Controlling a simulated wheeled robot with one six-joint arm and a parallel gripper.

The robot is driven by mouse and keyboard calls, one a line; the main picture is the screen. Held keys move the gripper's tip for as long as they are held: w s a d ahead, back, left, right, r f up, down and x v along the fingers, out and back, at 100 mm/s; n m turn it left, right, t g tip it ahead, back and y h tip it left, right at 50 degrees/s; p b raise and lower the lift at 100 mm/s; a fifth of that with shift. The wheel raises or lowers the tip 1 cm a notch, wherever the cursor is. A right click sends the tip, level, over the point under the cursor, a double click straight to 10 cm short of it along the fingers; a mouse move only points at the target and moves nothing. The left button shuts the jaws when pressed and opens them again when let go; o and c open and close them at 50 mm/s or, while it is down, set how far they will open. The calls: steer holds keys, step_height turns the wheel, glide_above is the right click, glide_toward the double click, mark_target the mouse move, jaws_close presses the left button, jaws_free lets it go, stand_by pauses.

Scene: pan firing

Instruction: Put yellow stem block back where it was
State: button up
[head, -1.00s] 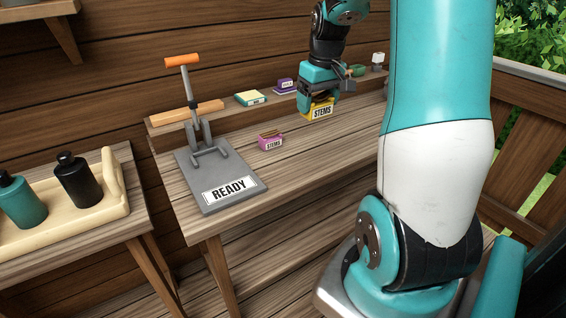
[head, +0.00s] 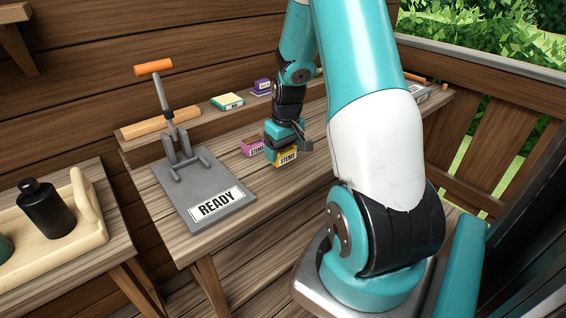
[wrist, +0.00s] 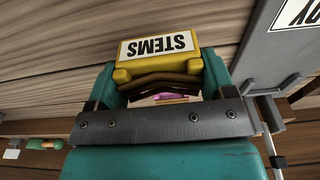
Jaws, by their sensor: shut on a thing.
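The yellow stem block (head: 287,158), labelled STEMS, is between the fingers of my gripper (head: 284,146) in the head view. It is low over the plank bench, just right of a pink STEMS block (head: 252,147). In the wrist view the yellow block (wrist: 160,47) sits in the jaws of my gripper (wrist: 160,85), its label upside down. Part of the pink block (wrist: 165,97) shows behind it. I cannot tell whether the yellow block touches the bench.
A grey plate (head: 190,190) marked READY with an orange-handled lever stands left on the bench. A yellow-green block (head: 228,102) and a purple block (head: 262,87) are on the back ledge. A tray (head: 88,238) with a black bottle (head: 46,208) is at lower left.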

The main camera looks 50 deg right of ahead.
steer(key=shift+f, duration=2.5)
steer(key=shift+f, duration=0.1)
steer(key=o, duration=1)
